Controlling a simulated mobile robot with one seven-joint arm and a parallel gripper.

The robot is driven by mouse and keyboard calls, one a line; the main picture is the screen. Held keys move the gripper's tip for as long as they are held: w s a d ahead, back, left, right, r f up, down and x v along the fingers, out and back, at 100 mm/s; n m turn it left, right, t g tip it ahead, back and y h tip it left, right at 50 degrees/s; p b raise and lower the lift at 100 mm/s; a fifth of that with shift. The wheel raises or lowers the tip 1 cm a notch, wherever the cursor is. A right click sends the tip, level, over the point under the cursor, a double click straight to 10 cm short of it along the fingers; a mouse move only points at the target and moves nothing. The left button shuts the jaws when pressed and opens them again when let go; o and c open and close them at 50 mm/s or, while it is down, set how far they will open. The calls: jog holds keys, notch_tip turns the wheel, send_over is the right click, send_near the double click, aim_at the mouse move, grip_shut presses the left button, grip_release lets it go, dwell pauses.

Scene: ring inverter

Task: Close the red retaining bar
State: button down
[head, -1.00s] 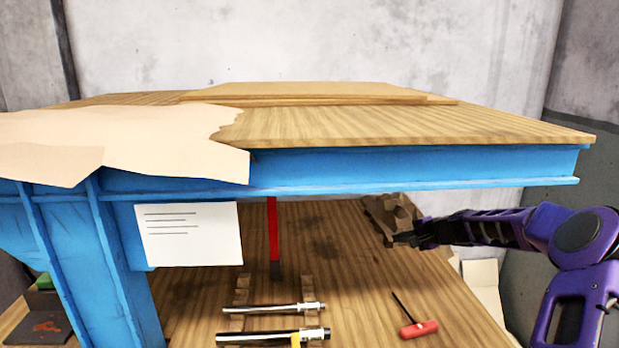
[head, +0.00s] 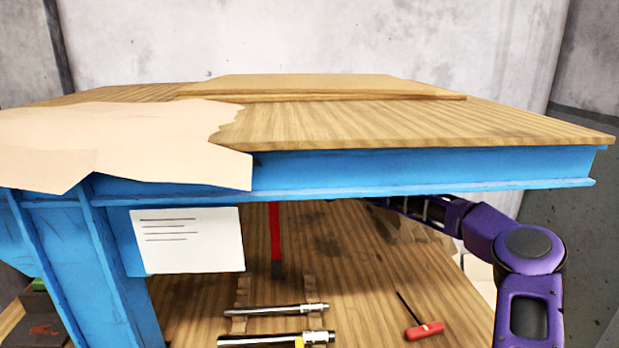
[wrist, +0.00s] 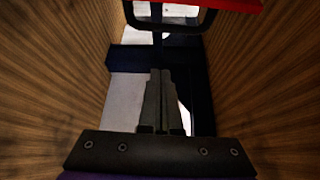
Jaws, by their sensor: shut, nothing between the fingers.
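The red retaining bar (head: 275,232) hangs upright below the blue beam in the head view, with a dark lower end near the wooden surface. In the wrist view a red piece (wrist: 222,4) shows at the top edge, with a dark loop below it; I cannot tell whether it is the same bar. My gripper (wrist: 160,74) is shut and empty, its fingers pointing towards the dark loop but apart from it in the picture. In the head view my gripper is hidden behind the beam, and only my purple arm shows at right.
The blue beam (head: 420,172) with its wooden top spans above the lower wooden surface (head: 365,295). Two metal cylinders (head: 275,310) lie on wooden rests in front. A red-handled tool (head: 425,331) lies at right. A white sheet (head: 188,240) hangs at left. Wood flanks my gripper on both sides.

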aim_at(274, 206)
jog(key=shift+s+a+r, duration=0.15)
jog(key=shift+s+a, duration=1.2)
jog(key=shift+s, duration=0.05)
jog(key=shift+s+d, duration=0.1)
jog(key=shift+d, duration=0.05)
jog(key=shift+s+b, duration=0.35)
jog(key=shift+b, duration=0.1)
